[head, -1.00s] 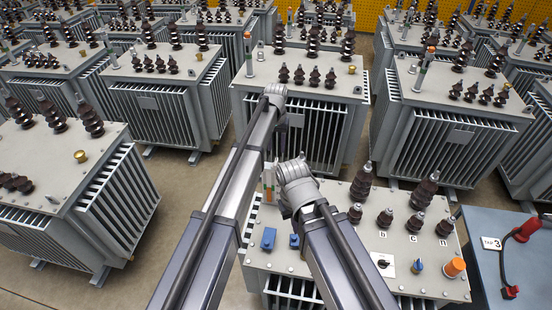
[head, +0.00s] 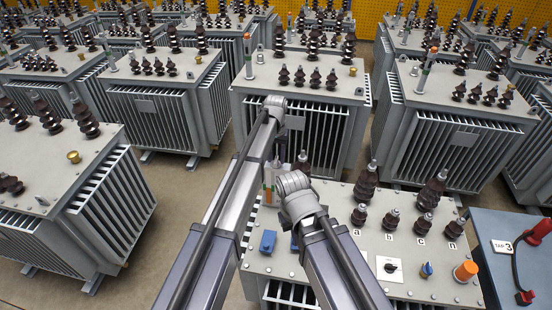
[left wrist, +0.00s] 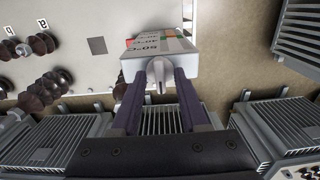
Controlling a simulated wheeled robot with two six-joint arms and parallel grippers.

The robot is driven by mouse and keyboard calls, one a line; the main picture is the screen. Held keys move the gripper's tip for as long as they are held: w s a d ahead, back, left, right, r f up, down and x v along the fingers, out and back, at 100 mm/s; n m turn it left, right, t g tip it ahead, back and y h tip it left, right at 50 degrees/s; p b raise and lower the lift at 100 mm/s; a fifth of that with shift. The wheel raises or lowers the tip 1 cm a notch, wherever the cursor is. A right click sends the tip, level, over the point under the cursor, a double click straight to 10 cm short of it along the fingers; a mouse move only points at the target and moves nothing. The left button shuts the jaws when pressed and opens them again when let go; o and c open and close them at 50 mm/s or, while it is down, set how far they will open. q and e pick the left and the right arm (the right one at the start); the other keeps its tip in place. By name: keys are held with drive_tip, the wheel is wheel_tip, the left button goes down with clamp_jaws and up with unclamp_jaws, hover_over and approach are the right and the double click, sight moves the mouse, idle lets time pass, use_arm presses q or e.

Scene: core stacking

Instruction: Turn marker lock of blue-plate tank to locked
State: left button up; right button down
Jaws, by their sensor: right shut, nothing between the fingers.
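The near tank (head: 340,262) has a grey top with bushings lettered a, b, c and n, and a blue block (head: 268,241). At its far left edge stands a small box with coloured labels, and this box (left wrist: 158,60) is close up in the left wrist view. A grey pointed lever (left wrist: 158,74) sticks out of its face. My left gripper (left wrist: 156,84) is open, its fingers on either side of the lever with gaps. In the head view my left arm hides most of this gripper. My right gripper (head: 291,184) is empty and shut over the tank top; its fingers are hard to make out.
A black dial on a white plate (head: 389,268), a blue knob (head: 427,269) and an orange cap (head: 465,271) are on the near tank's front right. A blue-grey bench (head: 500,285) with a red-handled lever stands right. Other tanks stand around; bare floor (head: 180,215) shows at left.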

use_arm(q)
clamp_jaws()
idle(0.6)
drive_tip(key=m, duration=1.4)
drive_tip(key=shift+m, duration=1.9)
